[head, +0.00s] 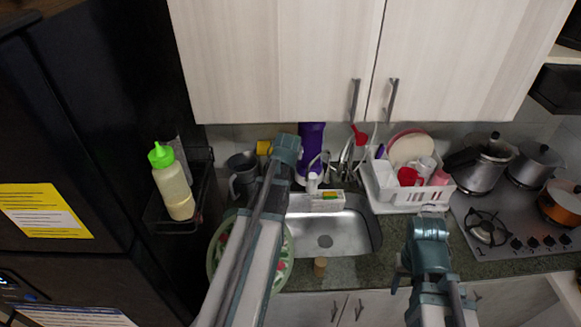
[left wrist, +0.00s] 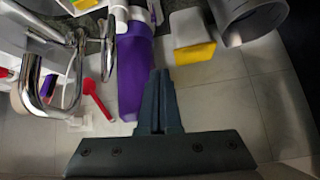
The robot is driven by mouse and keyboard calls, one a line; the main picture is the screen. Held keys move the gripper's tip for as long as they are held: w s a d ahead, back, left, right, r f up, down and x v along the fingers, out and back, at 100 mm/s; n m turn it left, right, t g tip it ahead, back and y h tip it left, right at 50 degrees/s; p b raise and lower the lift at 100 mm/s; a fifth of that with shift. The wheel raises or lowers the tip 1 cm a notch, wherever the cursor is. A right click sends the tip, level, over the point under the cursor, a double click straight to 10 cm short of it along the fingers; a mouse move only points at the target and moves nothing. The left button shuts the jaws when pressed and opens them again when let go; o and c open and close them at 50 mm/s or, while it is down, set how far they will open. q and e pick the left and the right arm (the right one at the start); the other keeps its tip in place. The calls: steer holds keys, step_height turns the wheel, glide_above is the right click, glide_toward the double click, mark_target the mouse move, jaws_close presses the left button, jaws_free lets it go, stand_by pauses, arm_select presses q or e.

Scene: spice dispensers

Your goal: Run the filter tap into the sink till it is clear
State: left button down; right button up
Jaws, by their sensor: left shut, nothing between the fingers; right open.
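The steel sink (head: 335,230) is set in the dark counter, with its drain showing and no water stream visible. A purple cylinder with a white lower part (head: 311,150), which looks like the filter, stands behind the sink; it also shows in the left wrist view (left wrist: 134,70). A chrome curved pipe (left wrist: 42,85) is beside it. My left gripper (head: 287,143) is just left of the purple cylinder, and its shut, empty fingers show in the left wrist view (left wrist: 160,78). I cannot tell whether they touch anything. My right gripper (head: 431,211) is open and empty, right of the sink.
A white dish rack (head: 430,194) with plates and cups stands right of the sink, beside the stove (head: 495,228) with pots. A grey jug (head: 242,172) stands left. A round green-rimmed bowl (head: 214,255) is partly hidden by my left arm. Cupboards (head: 285,60) hang above.

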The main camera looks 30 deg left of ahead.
arm_select(q)
steer(key=shift+w+f, duration=0.1)
steer(key=b+x, duration=0.8)
steer(key=x, duration=0.2)
steer(key=shift+w+f, duration=0.1)
steer(key=shift+f, duration=0.3)
steer(key=shift+s+d+f+b, duration=0.15)
steer(key=shift+s+f+b, duration=0.3)
steer(key=shift+f+b, duration=0.1)
steer(key=shift+s+d+f+b, duration=0.15)
steer(key=shift+s+f+b, duration=0.3)
steer(key=shift+b, duration=0.05)
steer(key=shift+s+d+f+b, duration=0.1)
steer(key=shift+s+f+b, duration=0.15)
steer(key=shift+s+b, duration=0.05)
